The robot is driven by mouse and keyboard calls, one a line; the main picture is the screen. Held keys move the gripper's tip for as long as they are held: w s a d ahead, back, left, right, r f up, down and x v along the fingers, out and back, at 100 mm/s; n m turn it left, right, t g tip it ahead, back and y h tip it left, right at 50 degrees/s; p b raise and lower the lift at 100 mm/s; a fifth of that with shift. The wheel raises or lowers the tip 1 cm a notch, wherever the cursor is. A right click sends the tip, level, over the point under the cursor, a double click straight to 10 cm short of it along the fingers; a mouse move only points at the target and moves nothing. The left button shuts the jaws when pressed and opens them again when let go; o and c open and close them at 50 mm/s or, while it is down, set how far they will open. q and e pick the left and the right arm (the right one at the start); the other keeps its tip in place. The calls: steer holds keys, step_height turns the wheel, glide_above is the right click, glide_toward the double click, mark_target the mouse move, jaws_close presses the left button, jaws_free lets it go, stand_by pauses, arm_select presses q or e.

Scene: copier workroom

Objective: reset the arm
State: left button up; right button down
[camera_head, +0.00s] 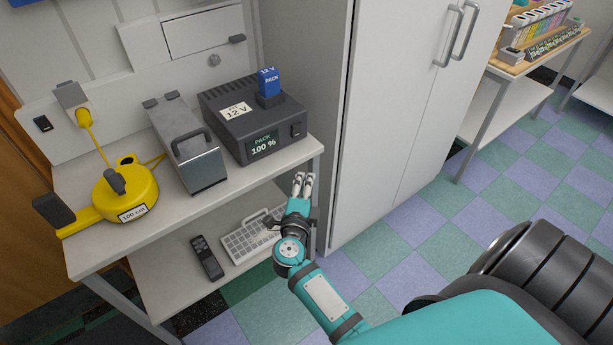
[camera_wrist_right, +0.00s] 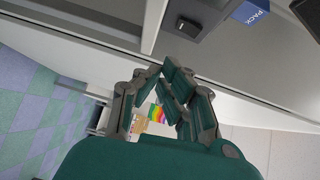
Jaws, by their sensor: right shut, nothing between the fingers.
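My right arm comes in from the lower right in the head view. My right gripper (camera_head: 303,184) is shut and empty, in front of the shelf unit's right front corner and left of the white cabinet. Its fingers also show in the right wrist view (camera_wrist_right: 163,78), with nothing held. The fingers look apart from the shelf edge, though the exact gap is hard to judge. My left gripper is not in view.
The shelf (camera_head: 235,184) bears a dark 12 V charger (camera_head: 225,102) with a blue pack (camera_head: 268,82), a grey metal device (camera_head: 198,165) and a yellow device (camera_head: 125,192). The white cabinet (camera_head: 385,120) stands right; checkered floor (camera_head: 480,190) is clear.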

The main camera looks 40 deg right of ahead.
stand_by(0.4)
steer(key=s+a+f+n+y, duration=0.25)
steer(key=a+f+n, duration=0.2)
steer(key=f, duration=0.25)
steer(key=s+a+f+n+t+y, duration=0.1)
steer(key=a+f+n+y, duration=0.25)
steer(key=f+n, duration=0.3)
steer(key=s+a+f+n+y, duration=0.1)
steer(key=a+f+n+y, duration=0.3)
steer(key=f, duration=0.4)
steer(key=s+a+f+n+g+y, duration=0.1)
steer(key=s+f+n+g+y, duration=0.15)
steer(key=s+f+n, duration=0.45)
steer(key=s+d+f+n+g, duration=0.1)
steer(key=s+f+n+g, duration=0.1)
steer(key=s+f, duration=0.4)
steer(key=s+d+f+n+g, duration=0.1)
steer(key=s+f+g, duration=0.4)
steer(key=s, duration=1)
steer(key=s+d+f+n+g, duration=0.2)
steer(key=s+f+n+g, duration=0.1)
steer(key=s+f, duration=0.5)
steer(key=s, duration=0.3)
steer(key=shift+s+n, duration=0.25)
steer(key=shift+n, duration=0.05)
steer(key=shift+d+h, duration=0.1)
steer(key=shift+h, duration=0.15)
